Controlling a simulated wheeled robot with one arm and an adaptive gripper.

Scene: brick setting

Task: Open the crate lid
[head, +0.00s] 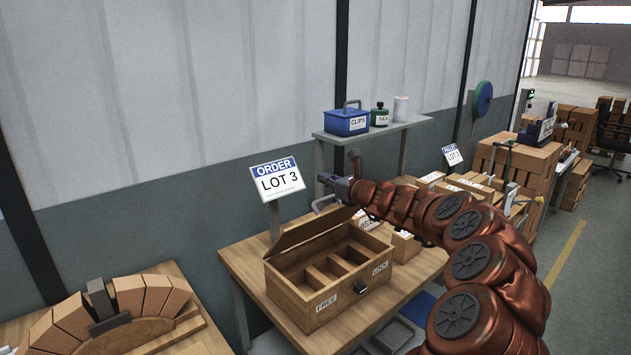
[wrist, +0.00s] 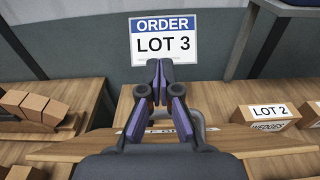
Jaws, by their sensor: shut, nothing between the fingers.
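The wooden crate (head: 316,298) stands on the workbench, with "FREE" and "LOCK" labels and a dark latch (head: 361,287) on its front. Its lid (head: 312,229) is raised at the back edge, and the divided inside shows several compartments. A grey handle (head: 325,203) shows at the lid; in the wrist view a grey handle (wrist: 210,128) is partly behind my gripper. My gripper (head: 321,178) is shut and empty, above the raised lid; its fingertips (wrist: 160,68) meet in front of the order sign. Whether it touches the lid is not clear.
The "ORDER LOT 3" sign (head: 277,180) stands behind the crate. A shelf (head: 375,131) holds a blue "CLIPS" box (head: 346,122). Boxes (head: 405,246) stand right of the crate. A brick arch (head: 115,305) is on the left bench.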

